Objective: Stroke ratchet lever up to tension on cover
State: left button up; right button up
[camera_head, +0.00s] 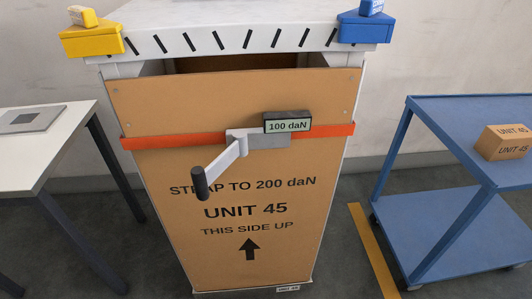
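The ratchet lever (221,169) is a light grey arm with a black grip (200,183), on the front of a tall brown cover panel (190,100). It slants down and to the left from the ratchet body (268,140). An orange strap (165,141) runs across the panel through the ratchet. A small display (288,124) on the ratchet reads 100 daN. The panel's print reads STRAP TO 200 daN, UNIT 45, THIS SIDE UP, with an upward arrow. Neither of my grippers is in view.
A white slotted top (290,38) sits above the panel, with a yellow corner block (92,38) and a blue corner block (363,28). A white table (40,165) stands left. A blue cart (440,130) with a small UNIT 45 box (505,143) stands right. The space before the panel is clear.

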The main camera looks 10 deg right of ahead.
aim_at(202, 178)
jog(key=u, duration=2.2)
jog(key=k, duration=1.3)
jog(key=z, duration=1.4)
jog(key=i, duration=0.5)
jog(key=z, duration=0.15)
